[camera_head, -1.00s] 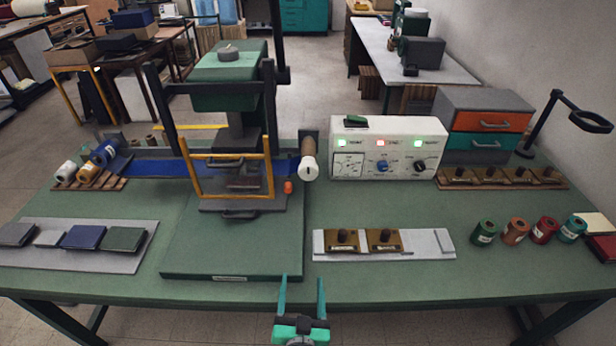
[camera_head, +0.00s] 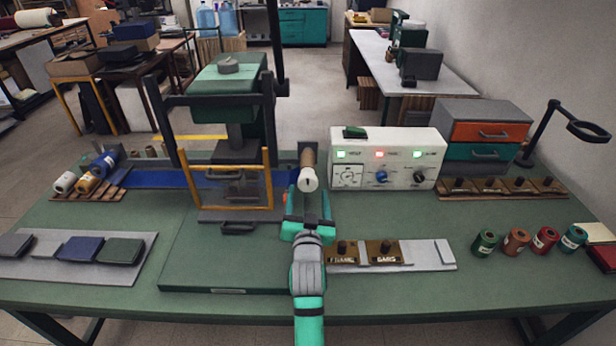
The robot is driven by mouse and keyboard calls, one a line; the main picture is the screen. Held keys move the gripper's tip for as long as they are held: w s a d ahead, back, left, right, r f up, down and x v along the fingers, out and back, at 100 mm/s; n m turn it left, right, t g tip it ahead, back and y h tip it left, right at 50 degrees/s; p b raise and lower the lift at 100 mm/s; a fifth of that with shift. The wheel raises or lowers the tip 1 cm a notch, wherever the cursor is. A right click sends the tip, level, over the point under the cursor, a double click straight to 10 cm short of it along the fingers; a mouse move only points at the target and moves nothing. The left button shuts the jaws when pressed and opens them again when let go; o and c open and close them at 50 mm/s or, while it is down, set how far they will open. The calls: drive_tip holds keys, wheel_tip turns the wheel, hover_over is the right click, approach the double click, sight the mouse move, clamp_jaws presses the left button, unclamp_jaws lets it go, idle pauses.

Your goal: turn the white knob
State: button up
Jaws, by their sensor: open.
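The white knob (camera_head: 308,181) is a short round piece with a dark slot mark. It sits on the front end of a brown roll (camera_head: 307,158) to the right of the press. My gripper (camera_head: 309,196) is open, with its teal fingers spread and pointing toward the knob. The fingertips show just below and to either side of the knob. I cannot tell how far short of it they are in depth. Nothing is between the fingers. My wrist hides part of the table and the left end of a grey plate.
The green press (camera_head: 227,95) with its orange frame (camera_head: 271,178) stands close on the left. A white control box (camera_head: 400,150) stands close on the right. Brown blocks lie on the grey plate (camera_head: 425,256) at right front. Several spools (camera_head: 515,241) stand further right.

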sight(308, 176)
drive_tip(key=w, duration=0.9)
drive_tip(key=shift+w, duration=0.1)
drive_tip(key=c, duration=1)
